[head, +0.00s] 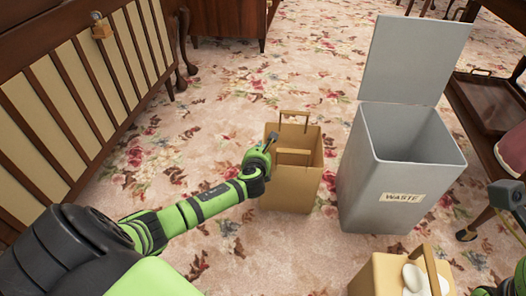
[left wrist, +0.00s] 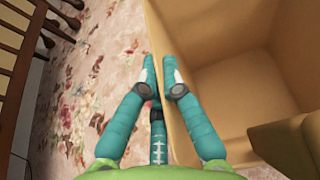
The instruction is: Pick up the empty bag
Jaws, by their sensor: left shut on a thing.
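The empty bag (head: 290,188) is an open brown paper bag with two handles, standing upright on the carpet in the head view. Its inside (left wrist: 235,90) looks bare in the left wrist view. My left gripper (head: 268,146) is at the bag's left upper edge. In the left wrist view its teal fingers (left wrist: 161,68) are shut on the bag wall, one finger inside and one outside. Part of my right arm and gripper (head: 507,196) shows at the right edge; its fingers cannot be made out.
A grey waste bin (head: 385,195) with its lid up stands just right of the bag. A second tan bag (head: 375,275) holding white round things is at the bottom. A slatted wooden piece (head: 85,75) stands at left. Flowered carpet is clear behind the bag.

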